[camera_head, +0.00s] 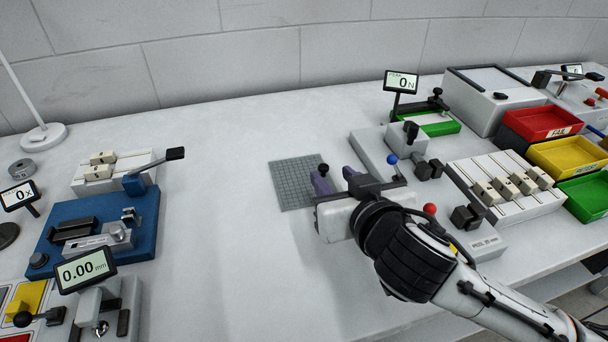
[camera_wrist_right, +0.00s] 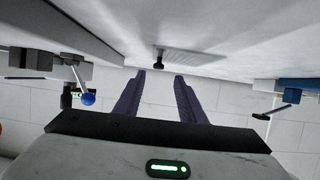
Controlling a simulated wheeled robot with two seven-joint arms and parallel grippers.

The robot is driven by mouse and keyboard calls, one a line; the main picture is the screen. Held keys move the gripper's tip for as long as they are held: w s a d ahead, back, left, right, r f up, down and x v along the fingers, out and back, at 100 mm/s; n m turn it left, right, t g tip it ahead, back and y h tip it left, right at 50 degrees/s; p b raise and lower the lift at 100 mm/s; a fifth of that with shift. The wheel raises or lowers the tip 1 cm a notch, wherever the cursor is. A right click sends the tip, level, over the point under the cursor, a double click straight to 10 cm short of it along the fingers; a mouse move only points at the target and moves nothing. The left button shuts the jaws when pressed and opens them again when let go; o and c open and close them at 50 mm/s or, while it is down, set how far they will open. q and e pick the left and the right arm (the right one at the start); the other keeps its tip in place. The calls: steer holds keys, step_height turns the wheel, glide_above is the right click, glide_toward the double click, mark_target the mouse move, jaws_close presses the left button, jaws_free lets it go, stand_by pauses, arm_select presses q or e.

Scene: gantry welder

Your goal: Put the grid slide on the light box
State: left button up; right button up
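The grid slide (camera_head: 290,184) is a flat grey plate with fine grid lines, lying on the white table. A small black knob (camera_head: 323,168) shows at its right side. My right gripper (camera_head: 318,180) is at the slide's right edge, with its purple fingers pointing at it. In the right wrist view the slide (camera_wrist_right: 195,57) appears beyond the fingers, and the knob (camera_wrist_right: 158,65) lies in line with the gap between the open, empty fingertips (camera_wrist_right: 159,75). A white box with a dark-framed top (camera_head: 488,80), at the back right, looks like the light box. My left gripper is out of view.
A grey fixture with a blue-knobbed lever (camera_head: 391,160) stands close right of my gripper. Red (camera_head: 540,122), yellow (camera_head: 570,155) and green trays line the far right. A blue fixture (camera_head: 150,205) stands left. The table's middle is clear.

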mark_target(324, 167)
steer(key=x, duration=0.6)
steer(key=shift+d+f, duration=0.1)
steer(key=shift+d, duration=0.05)
jaws_close()
